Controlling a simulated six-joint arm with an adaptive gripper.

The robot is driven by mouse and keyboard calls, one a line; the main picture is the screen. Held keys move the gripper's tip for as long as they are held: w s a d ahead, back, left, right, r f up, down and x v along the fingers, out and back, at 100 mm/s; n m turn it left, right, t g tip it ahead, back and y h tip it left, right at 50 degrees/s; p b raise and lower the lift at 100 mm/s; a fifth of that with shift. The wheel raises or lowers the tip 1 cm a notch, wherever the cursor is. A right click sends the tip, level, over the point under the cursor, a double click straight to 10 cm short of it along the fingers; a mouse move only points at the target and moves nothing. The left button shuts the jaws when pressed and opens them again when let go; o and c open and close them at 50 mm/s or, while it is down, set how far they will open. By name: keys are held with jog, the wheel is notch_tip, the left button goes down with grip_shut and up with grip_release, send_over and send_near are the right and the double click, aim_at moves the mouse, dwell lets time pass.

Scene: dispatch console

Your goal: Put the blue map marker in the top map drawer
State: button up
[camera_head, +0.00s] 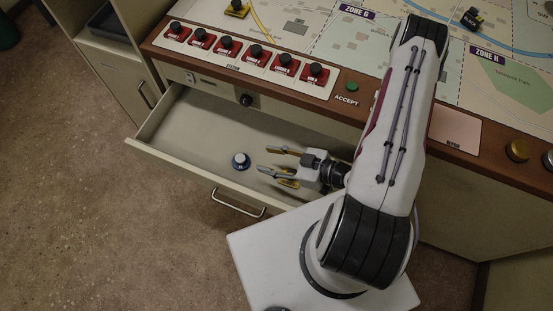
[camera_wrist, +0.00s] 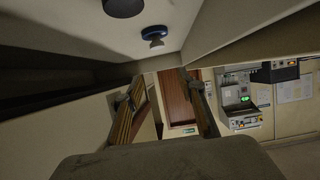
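The blue map marker (camera_head: 240,160), a small round blue base with a pale knob, stands on the floor of the open top drawer (camera_head: 160,125), near its front wall. My gripper (camera_head: 272,163) is just right of the marker, over the drawer, with fingers spread, empty and apart from it. The marker also shows in the wrist view (camera_wrist: 154,38), knob pointing down in the picture, beyond the two separated fingers (camera_wrist: 165,105). The exact height of my gripper above the drawer floor is hard to tell.
Red switches with black knobs (camera_head: 228,46) line the console edge above the drawer. A green button (camera_head: 352,87) is beside them. A yellow marker (camera_head: 237,9) and a black marker (camera_head: 471,18) stand on the map. The drawer's left half is clear.

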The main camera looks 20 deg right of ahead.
jog(key=shift+v, duration=0.95)
jog(key=shift+s, duration=0.1)
jog(key=shift+f, duration=0.1)
